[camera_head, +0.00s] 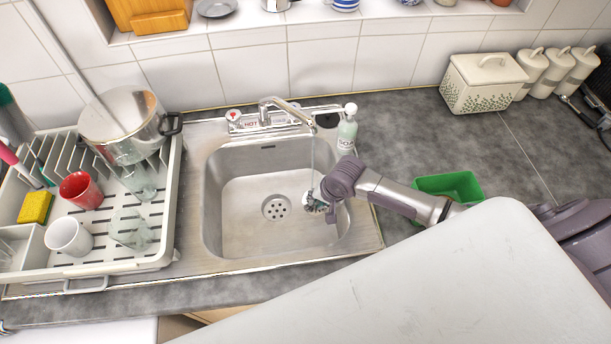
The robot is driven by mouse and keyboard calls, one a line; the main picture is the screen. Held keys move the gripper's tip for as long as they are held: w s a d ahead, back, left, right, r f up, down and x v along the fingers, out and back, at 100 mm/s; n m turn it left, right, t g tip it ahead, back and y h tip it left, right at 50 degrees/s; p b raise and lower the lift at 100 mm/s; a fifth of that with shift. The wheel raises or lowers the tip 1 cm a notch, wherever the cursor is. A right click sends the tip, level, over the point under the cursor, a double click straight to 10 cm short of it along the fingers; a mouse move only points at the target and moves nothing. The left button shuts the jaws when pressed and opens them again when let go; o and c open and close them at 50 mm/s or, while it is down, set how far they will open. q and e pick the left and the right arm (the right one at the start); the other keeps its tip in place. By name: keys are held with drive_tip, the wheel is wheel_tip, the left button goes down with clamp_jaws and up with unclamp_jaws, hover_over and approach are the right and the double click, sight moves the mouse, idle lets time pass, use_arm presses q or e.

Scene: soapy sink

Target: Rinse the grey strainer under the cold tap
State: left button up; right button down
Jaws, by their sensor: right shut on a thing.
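The metal tap (285,110) stands at the back of the steel sink (235,165), with a label reading HOT by its left knob. A thin stream of water (312,152) falls from its spout. My right gripper (328,207) reaches in from the right and is low over the right part of the basin. It is shut on a small grey-green and white thing (313,203), which seems to be the grey strainer. The thing is in line with the stream; its shape is partly hidden by the fingers. My left gripper is not in view.
A soap bottle (347,129) stands at the sink's back right corner. A green tub (449,184) sits on the counter behind my right arm. A dish rack (157,235) with a pot, cups and glasses fills the left. The basin's left half is clear around the drain (276,208).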

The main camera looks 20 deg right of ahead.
drive_tip(key=shift+s+a+r+p, duration=0.1)
drive_tip(key=shift+s+r+p, duration=0.45)
drive_tip(key=shift+s+r, duration=0.45)
drive_tip(key=shift+s+r+p, duration=0.55)
drive_tip(key=shift+s+r, duration=0.25)
drive_tip(key=shift+s, duration=0.4)
